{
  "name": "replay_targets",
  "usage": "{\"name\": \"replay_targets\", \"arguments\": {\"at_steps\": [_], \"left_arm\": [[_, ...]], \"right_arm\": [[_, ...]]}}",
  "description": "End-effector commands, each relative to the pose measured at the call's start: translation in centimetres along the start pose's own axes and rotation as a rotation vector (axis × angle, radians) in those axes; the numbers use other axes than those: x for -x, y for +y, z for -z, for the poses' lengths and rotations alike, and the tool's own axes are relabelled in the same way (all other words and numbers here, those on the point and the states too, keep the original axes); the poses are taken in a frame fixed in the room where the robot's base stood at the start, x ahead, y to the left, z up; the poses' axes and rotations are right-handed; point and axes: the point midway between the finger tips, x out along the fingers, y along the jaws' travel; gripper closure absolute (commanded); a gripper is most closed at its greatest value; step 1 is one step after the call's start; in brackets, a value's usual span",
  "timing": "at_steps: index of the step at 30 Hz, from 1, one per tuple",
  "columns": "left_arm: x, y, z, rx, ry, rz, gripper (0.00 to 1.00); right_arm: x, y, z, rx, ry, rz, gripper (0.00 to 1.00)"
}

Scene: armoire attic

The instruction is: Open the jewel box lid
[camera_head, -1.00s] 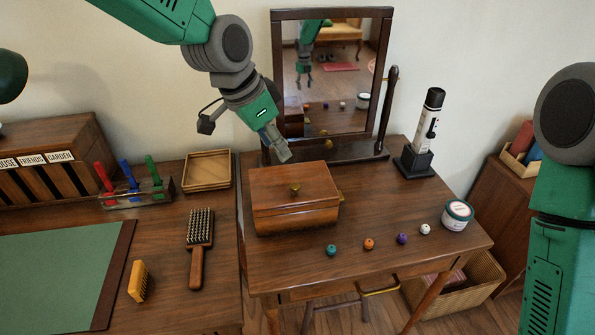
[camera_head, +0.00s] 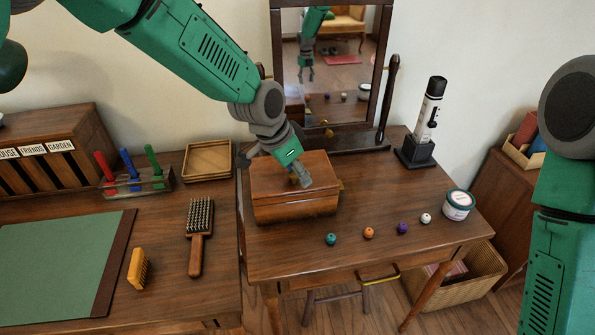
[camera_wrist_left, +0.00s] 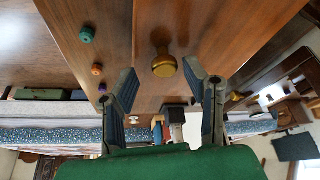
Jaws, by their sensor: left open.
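The jewel box (camera_head: 295,207) is a brown wooden box with its lid (camera_head: 265,174) shut, on the dressing table (camera_head: 365,240). My left gripper (camera_head: 303,179) is over the lid, close to its brass knob, and partly covers the knob in the head view. In the left wrist view, the gripper (camera_wrist_left: 163,84) is open and empty. The round brass knob (camera_wrist_left: 164,66) shows just beyond the fingertips, roughly centred between them. I cannot tell whether the fingers touch the lid. Only part of my right arm shows at the right edge; its gripper is out of view.
Teal (camera_head: 330,239), orange (camera_head: 369,232), purple (camera_head: 402,228) and white (camera_head: 426,218) beads lie in front of the box. A tub (camera_head: 458,205) and a black-and-white device (camera_head: 430,115) stand right. A mirror (camera_head: 335,70) stands behind. A hairbrush (camera_head: 198,235) lies left.

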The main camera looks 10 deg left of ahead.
Motion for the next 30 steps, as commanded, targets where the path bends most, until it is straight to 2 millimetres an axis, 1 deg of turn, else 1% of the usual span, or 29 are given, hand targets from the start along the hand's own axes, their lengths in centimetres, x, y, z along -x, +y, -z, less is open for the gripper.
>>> {"name": "replay_targets", "arguments": {"at_steps": [4, 5, 6, 8, 9, 17, 23, 27, 30], "left_arm": [[0.1, -0.3, -0.3, 0.003, 0.003, -0.002, 0.59], [0.1, -0.3, -0.3, 0.003, 0.003, -0.002, 0.63], [0.1, -0.3, -0.3, 0.003, 0.003, -0.002, 0.77], [0.1, -0.2, -0.2, 0.003, 0.002, -0.002, 0.98], [0.1, -0.2, -0.1, 0.002, 0.001, -0.001, 1.00], [0.2, -0.1, 0.2, 0.007, -0.005, -0.009, 1.00], [1.1, -0.7, 0.9, 0.036, -0.029, -0.073, 1.00], [2.0, -1.5, 1.6, 0.069, -0.062, -0.150, 1.00], [2.5, -2.1, 2.1, 0.096, -0.091, -0.215, 1.00]], "right_arm": [[0.0, 0.0, 0.0, 0.001, 0.000, 0.000, 0.60], [0.0, 0.0, 0.0, 0.001, 0.000, 0.000, 0.60], [0.0, 0.0, 0.0, 0.001, 0.000, 0.001, 0.60], [0.0, -0.1, 0.0, 0.001, 0.000, 0.001, 0.60], [0.0, -0.1, 0.0, 0.001, 0.000, 0.001, 0.60], [0.4, 0.0, 0.0, 0.001, 0.000, 0.001, 0.60], [2.2, 0.0, 0.1, 0.001, 0.000, 0.000, 0.60], [3.9, 0.0, 0.2, 0.001, 0.000, 0.000, 0.60], [4.7, 0.0, 0.3, 0.001, 0.000, 0.000, 0.60]]}}
